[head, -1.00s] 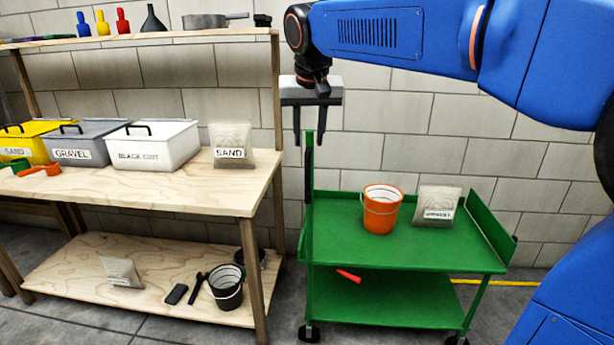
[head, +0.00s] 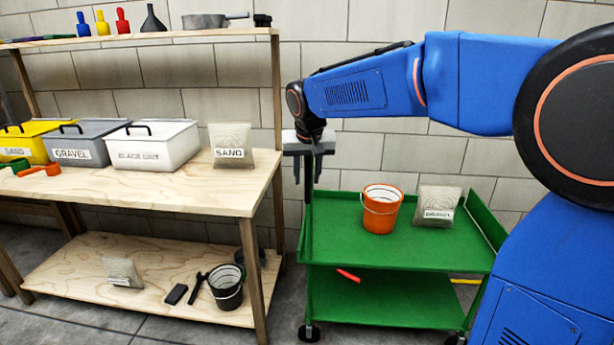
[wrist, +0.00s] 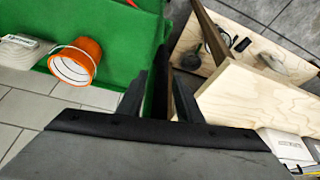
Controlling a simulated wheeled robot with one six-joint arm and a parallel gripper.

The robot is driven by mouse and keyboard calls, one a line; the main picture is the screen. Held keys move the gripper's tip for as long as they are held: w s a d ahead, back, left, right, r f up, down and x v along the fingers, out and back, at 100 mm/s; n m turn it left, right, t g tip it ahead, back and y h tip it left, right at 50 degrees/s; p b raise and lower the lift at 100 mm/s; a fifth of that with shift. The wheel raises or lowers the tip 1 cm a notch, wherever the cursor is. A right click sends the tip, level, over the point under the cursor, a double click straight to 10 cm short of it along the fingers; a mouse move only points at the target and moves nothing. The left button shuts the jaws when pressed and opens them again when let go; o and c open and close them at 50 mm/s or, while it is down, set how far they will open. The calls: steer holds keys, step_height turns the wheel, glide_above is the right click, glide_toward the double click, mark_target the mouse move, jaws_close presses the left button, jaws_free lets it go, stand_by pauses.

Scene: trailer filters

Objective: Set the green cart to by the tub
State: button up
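The green cart (head: 385,255) stands on the floor right of the workbench, with two shelves, raised edges and dark wheels. Its upright left end is partly hidden by my gripper (head: 303,184). My gripper points down there, its fingers apart. Several lidded boxes stand on the bench, including a grey one (head: 76,146) labelled GRAVEL and a white one (head: 152,148). I cannot tell which thing is the tub.
An orange bucket (head: 381,212) and a gravel bag (head: 437,204) stand on the cart's top; a red item (head: 348,275) lies below. The wooden bench (head: 200,195) is close on the cart's left, with a sand bag (head: 231,146). A block wall is behind.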

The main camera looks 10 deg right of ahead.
steer(key=shift+f, duration=0.1)
jaws_close()
stand_by(0.3)
